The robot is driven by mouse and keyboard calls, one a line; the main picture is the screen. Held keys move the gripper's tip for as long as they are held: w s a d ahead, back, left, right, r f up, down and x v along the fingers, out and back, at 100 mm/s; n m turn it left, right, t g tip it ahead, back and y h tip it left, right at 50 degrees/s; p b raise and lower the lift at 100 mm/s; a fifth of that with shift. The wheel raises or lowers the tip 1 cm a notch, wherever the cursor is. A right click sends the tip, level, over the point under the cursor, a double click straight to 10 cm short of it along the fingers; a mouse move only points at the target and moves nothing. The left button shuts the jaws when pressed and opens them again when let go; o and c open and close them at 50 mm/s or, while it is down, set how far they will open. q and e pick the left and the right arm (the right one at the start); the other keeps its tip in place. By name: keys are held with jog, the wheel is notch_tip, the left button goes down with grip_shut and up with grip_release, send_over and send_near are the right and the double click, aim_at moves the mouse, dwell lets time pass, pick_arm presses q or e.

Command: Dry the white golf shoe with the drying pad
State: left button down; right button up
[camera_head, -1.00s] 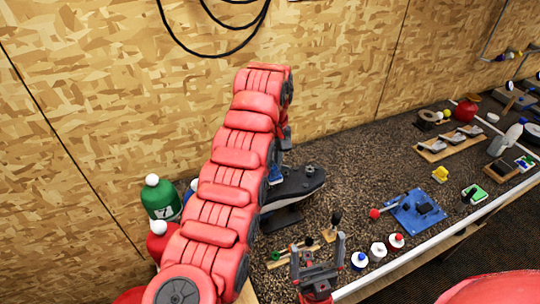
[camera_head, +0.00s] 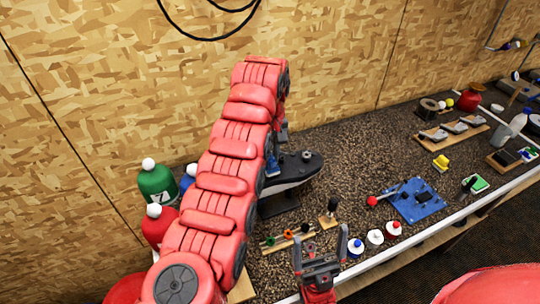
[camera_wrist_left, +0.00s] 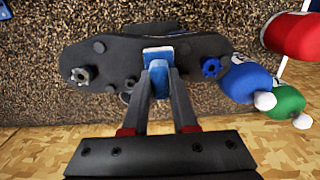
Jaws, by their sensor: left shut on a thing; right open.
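The golf shoe (camera_head: 304,168) is held sole-up on a dark stand; its dark sole faces up, with a thin pale band below. In the left wrist view its black sole (camera_wrist_left: 205,47) shows a grey spike and a blue spike. My left gripper (camera_wrist_left: 160,76) is shut on a blue-and-white pad (camera_wrist_left: 157,54), over the middle of the sole. I cannot tell whether the pad touches it. In the head view my left arm hides most of that gripper and the shoe's left end. My right gripper (camera_head: 320,248) is open and empty near the bench's front edge.
A rack with small spikes (camera_head: 287,239) and a wooden-based tool (camera_head: 328,216) stand in front of the shoe. Several small bottles (camera_head: 375,237) stand along the front edge.

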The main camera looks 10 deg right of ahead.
pick_arm(q)
jog(key=shift+a, duration=0.1)
jog(key=shift+f, duration=0.15)
jog(key=shift+f+b, duration=0.4)
jog(key=shift+f, duration=0.05)
dwell(0.4)
